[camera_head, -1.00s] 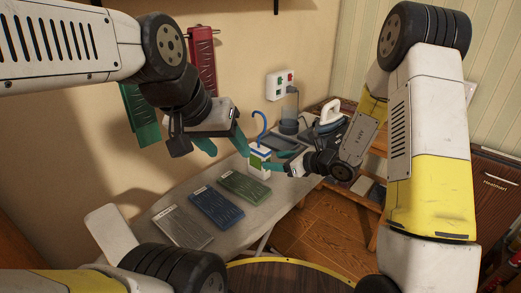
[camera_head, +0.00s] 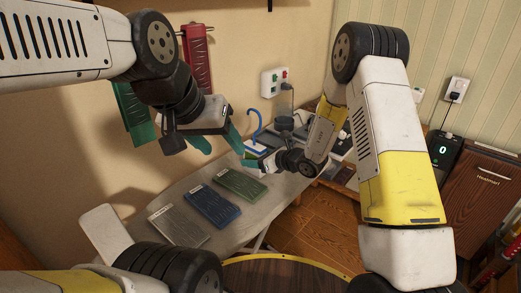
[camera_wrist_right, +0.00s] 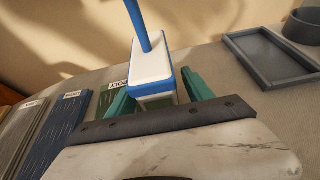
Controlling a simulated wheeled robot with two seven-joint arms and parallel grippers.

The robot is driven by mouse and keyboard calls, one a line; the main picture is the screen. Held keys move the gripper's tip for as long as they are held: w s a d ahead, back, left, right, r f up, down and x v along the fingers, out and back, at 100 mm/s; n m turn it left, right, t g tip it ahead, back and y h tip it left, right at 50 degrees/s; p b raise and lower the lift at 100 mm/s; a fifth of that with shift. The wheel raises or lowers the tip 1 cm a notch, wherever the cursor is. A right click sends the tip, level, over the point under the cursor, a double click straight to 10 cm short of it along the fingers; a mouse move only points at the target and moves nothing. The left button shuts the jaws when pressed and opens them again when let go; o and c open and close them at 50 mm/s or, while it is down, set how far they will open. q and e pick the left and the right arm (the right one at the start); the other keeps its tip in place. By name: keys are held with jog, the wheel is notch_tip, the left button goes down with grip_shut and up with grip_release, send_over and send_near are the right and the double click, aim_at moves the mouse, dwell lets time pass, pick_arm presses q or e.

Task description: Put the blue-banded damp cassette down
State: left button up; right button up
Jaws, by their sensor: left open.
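The blue-banded damp cassette (camera_wrist_right: 157,75) is a white box with a blue band and a blue hooked handle (camera_wrist_right: 137,22). In the head view its blue hook (camera_head: 255,122) rises over the table's far end, and the box is partly hidden. My right gripper (camera_wrist_right: 157,97) has its teal fingers on both sides of the cassette, close against it; its lower part is hidden. The right gripper (camera_head: 257,160) comes from the right in the head view. My left gripper (camera_head: 217,143) is open and empty, left of the cassette.
Grey (camera_head: 179,226), blue (camera_head: 214,207) and green (camera_head: 242,184) panels lie on the table (camera_head: 160,200), left of the cassette. A grey tray (camera_wrist_right: 268,65) and a round dark container (camera_wrist_right: 303,27) lie to the right. A wall box (camera_head: 273,82) is behind.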

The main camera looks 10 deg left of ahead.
aim_at(256, 151)
grip_shut()
jog(key=shift+r, duration=0.5)
jog(key=r, duration=0.2)
jog(key=shift+s+d+r, duration=0.3)
jog(key=shift+d+r, duration=0.05)
jog(key=s+d+r, duration=0.1)
jog(key=s+d, duration=0.8)
jog(key=s, duration=0.2)
jog(key=w+d+f+m+t+h, duration=0.2)
jog(key=d, duration=0.7)
jog(key=w+d+f+m+t+h, duration=0.1)
jog(key=w+d+m+t+h, duration=0.1)
jog(key=d, duration=0.7)
jog(key=shift+w+d+f+m+t+h, duration=0.15)
jog(key=shift+w+f+m+t+h, duration=0.2)
jog(key=shift+m, duration=0.45)
jog(key=shift+s, duration=0.1)
